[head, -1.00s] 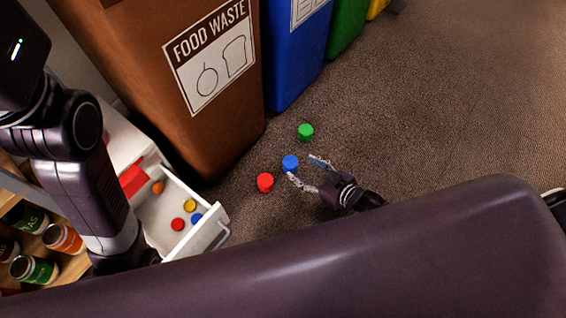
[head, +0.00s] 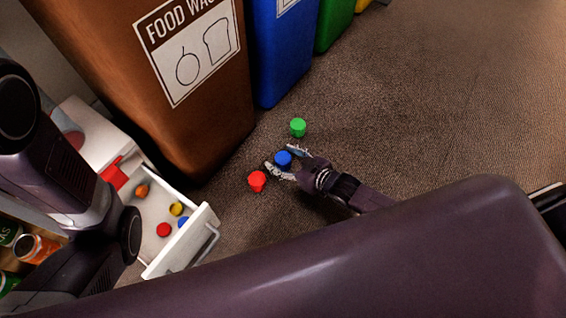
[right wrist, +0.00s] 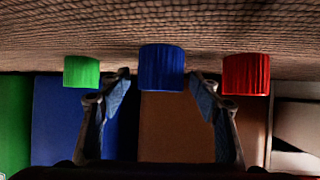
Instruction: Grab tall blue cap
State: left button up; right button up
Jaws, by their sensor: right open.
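The tall blue cap (head: 283,159) stands on the carpet between a red cap (head: 257,181) and a green cap (head: 298,127). My right gripper (head: 281,162) is open, with its fingers on either side of the blue cap. In the right wrist view the blue cap (right wrist: 161,68) is centred between the two fingertips, with gaps visible on both sides. The green cap (right wrist: 81,72) and the red cap (right wrist: 246,74) show just outside the fingers there. My left arm is at the left of the head view; its gripper is out of view.
An open white drawer (head: 207,224) holds several small coloured caps. A brown food waste bin (head: 215,120), a blue bin (head: 280,60) and a green bin (head: 331,22) stand behind. Jars (head: 36,249) are at lower left. The carpet at right is clear.

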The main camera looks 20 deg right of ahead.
jog(key=shift+c, duration=0.5)
jog(key=c, duration=0.8)
jog(key=shift+r, duration=0.1)
